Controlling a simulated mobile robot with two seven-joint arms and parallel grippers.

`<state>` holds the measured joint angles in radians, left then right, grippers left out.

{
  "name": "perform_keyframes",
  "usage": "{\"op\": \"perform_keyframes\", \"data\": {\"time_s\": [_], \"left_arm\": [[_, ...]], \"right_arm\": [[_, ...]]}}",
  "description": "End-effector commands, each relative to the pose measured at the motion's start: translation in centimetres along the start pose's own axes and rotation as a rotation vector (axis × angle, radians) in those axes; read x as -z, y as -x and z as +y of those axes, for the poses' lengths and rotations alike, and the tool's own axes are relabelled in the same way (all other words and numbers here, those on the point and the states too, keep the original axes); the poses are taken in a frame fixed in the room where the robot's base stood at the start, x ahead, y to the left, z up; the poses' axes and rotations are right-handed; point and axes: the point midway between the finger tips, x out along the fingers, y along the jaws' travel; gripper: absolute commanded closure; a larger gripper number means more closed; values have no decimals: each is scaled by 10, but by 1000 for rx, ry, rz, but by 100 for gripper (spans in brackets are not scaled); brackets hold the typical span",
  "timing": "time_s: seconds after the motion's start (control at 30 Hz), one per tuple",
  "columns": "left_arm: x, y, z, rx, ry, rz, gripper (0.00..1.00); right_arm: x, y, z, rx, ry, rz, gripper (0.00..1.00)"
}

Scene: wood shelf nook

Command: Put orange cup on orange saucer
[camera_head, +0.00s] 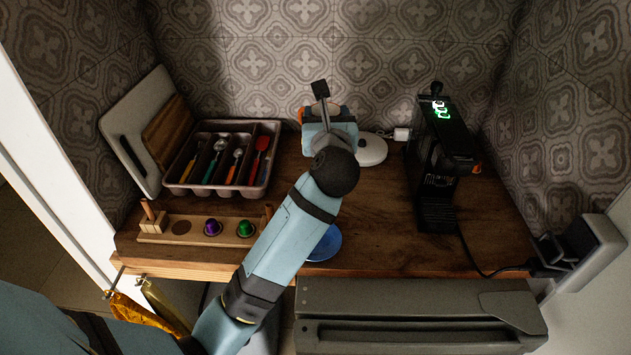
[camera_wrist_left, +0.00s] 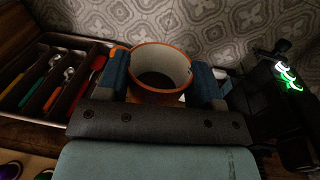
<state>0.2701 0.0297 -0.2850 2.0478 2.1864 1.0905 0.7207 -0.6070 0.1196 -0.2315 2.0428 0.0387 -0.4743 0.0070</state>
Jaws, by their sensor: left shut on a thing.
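The orange cup (camera_wrist_left: 160,60) has an orange rim and a pale inside; in the left wrist view it stands between my left gripper's (camera_wrist_left: 163,84) two blue fingers. In the head view only bits of its orange side (camera_head: 303,115) show around my left gripper (camera_head: 325,112), at the back middle of the wooden counter. The gripper is shut on the cup. I cannot tell whether the cup touches anything below. The orange saucer is not clearly seen; my arm and gripper cover that area. My right gripper is not in view.
A cutlery tray (camera_head: 265,175) and capsule holder (camera_head: 200,230) stand left. A white round base (camera_head: 371,150) is just right of my gripper, with a coffee machine (camera_head: 440,165) farther right. A blue saucer (camera_head: 327,243) lies partly behind my forearm. The counter (camera_head: 385,230) is clear at front right.

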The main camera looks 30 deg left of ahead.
Motion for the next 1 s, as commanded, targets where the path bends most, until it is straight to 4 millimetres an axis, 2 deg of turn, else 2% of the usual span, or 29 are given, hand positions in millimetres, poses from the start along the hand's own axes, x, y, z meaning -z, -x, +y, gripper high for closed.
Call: {"op": "perform_keyframes", "data": {"time_s": [0.03,0.2,0.4,0.63,0.83,1.0], "left_arm": [[17,0,1,0,-7,1,80],[60,0,0,0,-6,0,80],[100,0,0,0,-3,-1,80],[118,0,-1,1,-2,-1,80],[147,0,-1,1,-3,-1,80],[155,0,-1,0,1,-2,80]], "right_arm": [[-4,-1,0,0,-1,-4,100],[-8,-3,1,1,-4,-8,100],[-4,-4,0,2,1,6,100],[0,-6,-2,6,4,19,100],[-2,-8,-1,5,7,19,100],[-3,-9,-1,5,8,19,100]]}}
